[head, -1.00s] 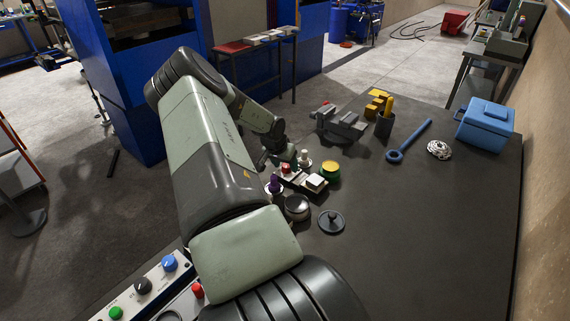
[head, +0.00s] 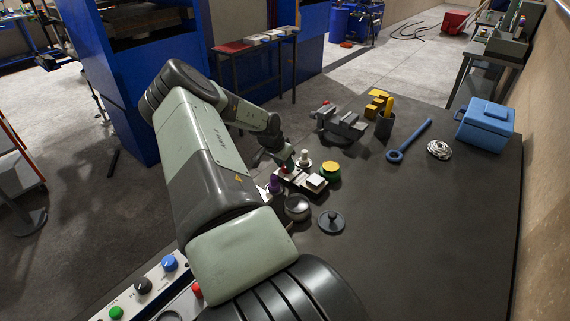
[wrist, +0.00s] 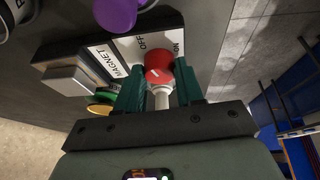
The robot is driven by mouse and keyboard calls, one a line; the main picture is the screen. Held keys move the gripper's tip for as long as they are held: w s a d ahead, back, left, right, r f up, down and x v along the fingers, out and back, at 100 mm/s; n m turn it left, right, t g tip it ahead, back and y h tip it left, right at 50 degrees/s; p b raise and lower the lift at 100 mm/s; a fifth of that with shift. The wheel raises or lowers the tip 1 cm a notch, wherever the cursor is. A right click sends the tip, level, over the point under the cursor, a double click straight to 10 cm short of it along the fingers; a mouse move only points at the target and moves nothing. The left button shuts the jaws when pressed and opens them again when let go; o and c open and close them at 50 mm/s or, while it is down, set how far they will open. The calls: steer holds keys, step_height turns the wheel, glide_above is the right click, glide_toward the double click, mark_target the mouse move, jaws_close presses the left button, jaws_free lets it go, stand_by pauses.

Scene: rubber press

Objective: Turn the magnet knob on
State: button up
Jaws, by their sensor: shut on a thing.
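In the head view my gripper (head: 288,164) is down at the magnet plate (head: 312,187) and largely hides the knob.
A purple-topped tool (wrist: 115,12) stands close to the plate. A yellow-and-green round piece (head: 330,173), a round metal pot (head: 297,207) and a dark lid (head: 331,222) are nearby. A vise (head: 340,122) stands farther back.

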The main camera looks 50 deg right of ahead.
steer(key=m+g, duration=0.1)
steer(key=m, duration=0.3)
steer(key=shift+w+d+m+g+y, duration=0.1)
steer(key=shift+m+g+y, duration=0.2)
steer(key=shift+g, duration=0.1)
steer(key=m+g+y, duration=0.1)
steer(key=m, duration=0.2)
steer(key=shift+w+d+m, duration=0.1)
steer(key=shift+m, duration=0.2)
steer(key=m+y, duration=0.1)
steer(key=m, duration=0.2)
steer(key=shift+d+m+g, duration=0.15)
steer(key=shift+m+g, duration=0.15)
steer(key=shift+g, duration=0.1)
steer(key=shift+m+y, duration=0.8)
steer(key=shift+m, duration=1.1)
steer(key=o, duration=1)
steer(key=shift+w, duration=0.1)
steer(key=shift+o, duration=0.2)
steer(key=v, duration=0.7)
steer(key=shift+r, duration=0.25)
